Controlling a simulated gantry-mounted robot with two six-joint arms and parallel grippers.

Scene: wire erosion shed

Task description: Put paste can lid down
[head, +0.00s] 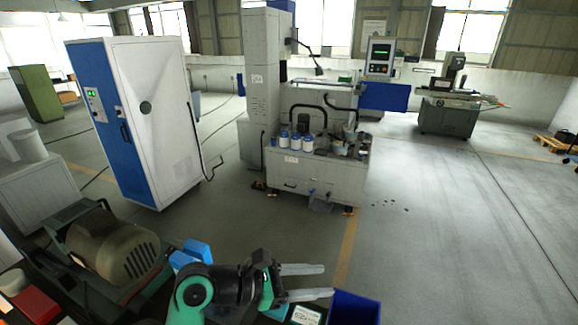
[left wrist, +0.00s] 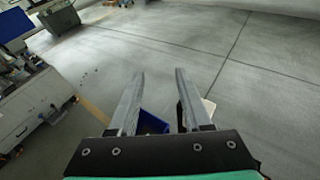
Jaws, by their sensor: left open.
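My left gripper (head: 326,281) is open, with its two grey fingers pointing right above the near bench. In the left wrist view the fingers (left wrist: 159,74) stand apart with only floor visible between their tips. I see nothing held in them. I cannot pick out a paste can or its lid for certain in either view. A dark box or block with a white label (head: 305,315) shows at the bottom edge of the head view, just below the fingers and partly cut off. My right gripper is not in view.
A blue bin (head: 352,308) stands right of the fingers; it also shows in the left wrist view (left wrist: 152,123). A green motor-like machine (head: 112,248) and blue blocks (head: 188,254) lie left. The erosion machine (head: 318,170) stands beyond. Floor to the right is open.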

